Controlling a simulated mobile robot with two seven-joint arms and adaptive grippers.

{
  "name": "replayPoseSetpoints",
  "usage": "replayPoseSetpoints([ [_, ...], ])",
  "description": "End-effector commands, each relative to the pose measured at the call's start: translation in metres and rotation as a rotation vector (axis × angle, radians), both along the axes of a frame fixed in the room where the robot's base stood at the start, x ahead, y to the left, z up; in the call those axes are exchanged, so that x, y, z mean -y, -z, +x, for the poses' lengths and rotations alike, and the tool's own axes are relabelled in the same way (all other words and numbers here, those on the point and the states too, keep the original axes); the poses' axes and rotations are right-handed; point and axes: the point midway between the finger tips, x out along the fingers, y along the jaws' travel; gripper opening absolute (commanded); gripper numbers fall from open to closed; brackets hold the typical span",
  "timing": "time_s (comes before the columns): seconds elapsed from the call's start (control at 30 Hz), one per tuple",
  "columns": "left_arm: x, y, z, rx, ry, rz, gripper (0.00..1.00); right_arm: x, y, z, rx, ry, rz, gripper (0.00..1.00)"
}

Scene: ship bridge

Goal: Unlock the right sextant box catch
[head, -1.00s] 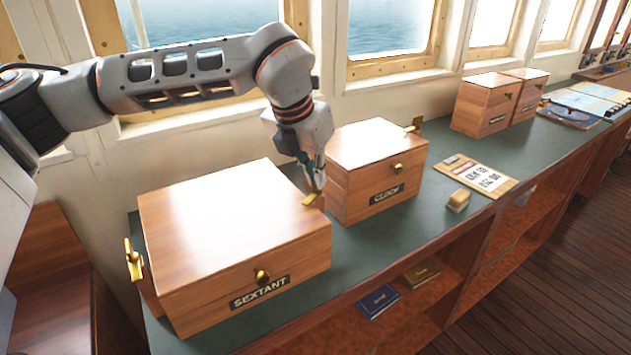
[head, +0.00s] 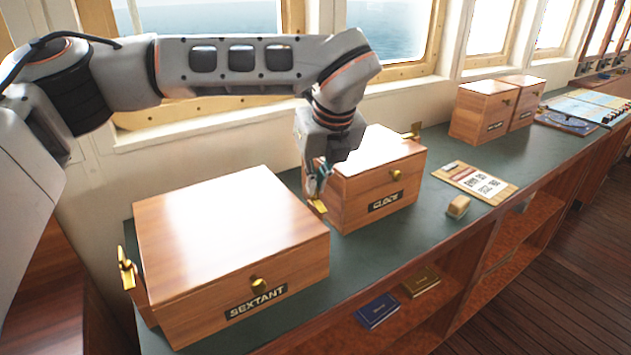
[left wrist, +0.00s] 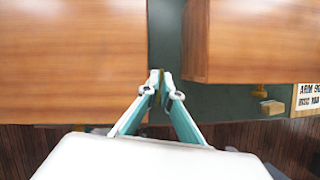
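The sextant box (head: 230,235) is a large wooden box with a SEXTANT label and a brass front knob, its lid down. Its right brass catch (head: 317,206) shows at the right side, just below my left gripper (head: 318,190). In the left wrist view my left gripper (left wrist: 159,80) has its fingertips close together over the gap between two boxes, with a brassy sliver between them. It looks shut on the right catch. The left brass catch (head: 127,272) stands out at the box's left side. My right gripper is not in view.
The clock box (head: 375,190) stands close on the right, leaving a narrow gap of green counter. A clipboard (head: 474,181) and a small block (head: 458,207) lie farther right. Windows stand behind. Books (head: 377,310) lie on the shelf below.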

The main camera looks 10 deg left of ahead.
Motion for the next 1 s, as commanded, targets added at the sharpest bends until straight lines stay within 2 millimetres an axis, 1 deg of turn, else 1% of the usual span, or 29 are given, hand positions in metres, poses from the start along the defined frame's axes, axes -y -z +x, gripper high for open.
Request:
replayPoseSetpoints([
  [0.03, 0.0008, -0.0024, 0.0009, 0.004, -0.030, -0.001, 0.00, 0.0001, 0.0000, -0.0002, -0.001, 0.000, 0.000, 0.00],
  [0.2, 0.0011, -0.0020, 0.0011, 0.003, -0.123, -0.001, 0.00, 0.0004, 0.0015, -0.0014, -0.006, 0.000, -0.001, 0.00],
  [0.4, 0.0014, -0.0019, 0.0013, 0.003, -0.186, -0.002, 0.00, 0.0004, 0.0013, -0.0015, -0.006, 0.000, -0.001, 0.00],
  [0.97, 0.0009, -0.0016, 0.0016, 0.003, -0.212, -0.002, 0.00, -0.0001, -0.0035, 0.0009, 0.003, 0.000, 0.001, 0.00],
  [1.0, 0.0009, -0.0016, 0.0016, 0.003, -0.211, -0.002, 0.14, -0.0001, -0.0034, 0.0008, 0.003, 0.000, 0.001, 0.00],
])
